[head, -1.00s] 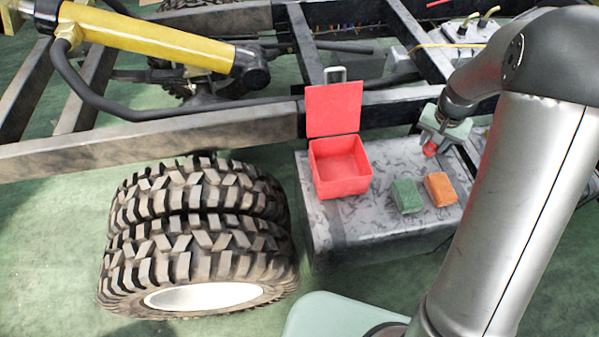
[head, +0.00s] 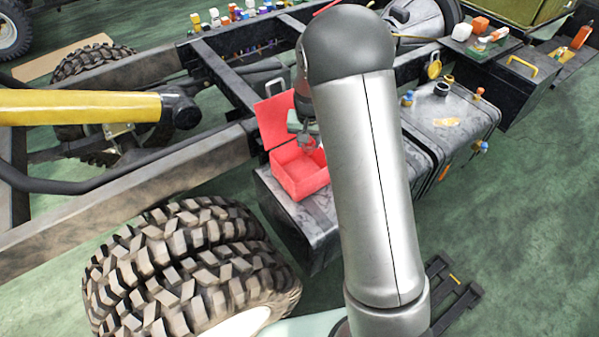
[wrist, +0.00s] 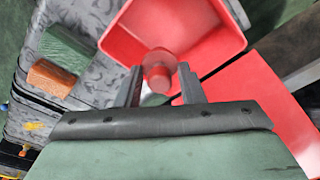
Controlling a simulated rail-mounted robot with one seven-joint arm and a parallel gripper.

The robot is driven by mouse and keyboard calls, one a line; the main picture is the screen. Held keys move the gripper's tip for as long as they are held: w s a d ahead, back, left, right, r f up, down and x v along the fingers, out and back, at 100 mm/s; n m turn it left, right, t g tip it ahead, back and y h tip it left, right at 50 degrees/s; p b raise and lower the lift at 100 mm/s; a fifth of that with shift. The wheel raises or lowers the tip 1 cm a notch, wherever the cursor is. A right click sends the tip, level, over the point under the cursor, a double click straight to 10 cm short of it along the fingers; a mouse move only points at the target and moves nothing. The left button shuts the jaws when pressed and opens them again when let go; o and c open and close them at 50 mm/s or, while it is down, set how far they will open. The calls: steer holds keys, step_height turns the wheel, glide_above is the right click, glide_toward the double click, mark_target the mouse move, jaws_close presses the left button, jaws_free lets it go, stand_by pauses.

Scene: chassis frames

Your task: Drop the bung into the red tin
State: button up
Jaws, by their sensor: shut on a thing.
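The red tin (head: 302,181) stands open on a grey mottled box, its lid (head: 272,120) raised at the back. It also shows in the wrist view (wrist: 205,58), with the lid (wrist: 258,108) at lower right. My gripper (head: 307,145) is over the tin's opening in the head view, partly hidden by my arm. In the wrist view my gripper (wrist: 160,74) is shut on the bung (wrist: 159,66), a small reddish round piece between the fingertips. The bung overlaps the tin's near wall and opening there; its exact height above the tin cannot be told.
A green block (wrist: 66,47) and an orange block (wrist: 51,77) lie on the box beside the tin; my arm hides them in the head view. Chassis rails (head: 130,183) run behind the tin. Large tyres (head: 190,265) stand at left front.

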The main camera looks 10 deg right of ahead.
steer(key=shift+f+b, duration=0.8)
steer(key=shift+f, duration=1)
steer(key=o, duration=1)
steer(key=shift+o, duration=0.2)
steer(key=shift+r, duration=0.15)
step_height(320, 180, up, 17)
steer(key=s, duration=0.2)
steer(key=shift+s+a, duration=0.3)
steer(key=shift+a, duration=0.1)
